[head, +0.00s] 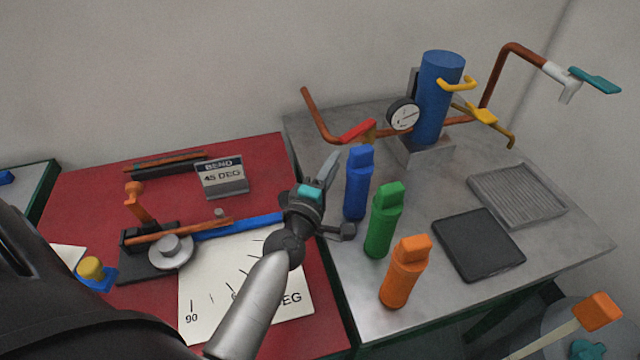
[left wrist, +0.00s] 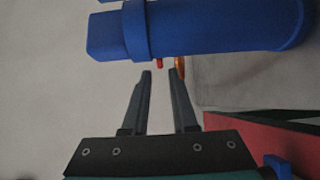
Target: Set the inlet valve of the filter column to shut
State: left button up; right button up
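The filter column (head: 436,95) is a blue upright cylinder on a grey base at the back of the grey table, with a round gauge on its left side. A copper pipe on its left carries a valve with a red handle (head: 358,130), lying roughly along the pipe. A yellow handle (head: 483,115) sits on the right-hand pipe. No label shows which valve is the inlet. My left gripper (head: 329,166) is left of the blue bottle, short of the red handle. In the left wrist view its fingers (left wrist: 162,72) are apart and empty. My right gripper is not in view.
Blue (head: 357,185), green (head: 384,222) and orange (head: 404,272) bottles stand right of my left gripper. The blue one (left wrist: 215,27) crosses the wrist view ahead of the fingers. The red table (head: 75,205) holds a bending tool. A teal-handled tap (head: 595,80) is at upper right.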

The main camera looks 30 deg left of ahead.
pick_arm(q)
jog(key=s, duration=0.6)
jog(key=shift+s+d, duration=0.2)
jog(key=shift+d, duration=0.25)
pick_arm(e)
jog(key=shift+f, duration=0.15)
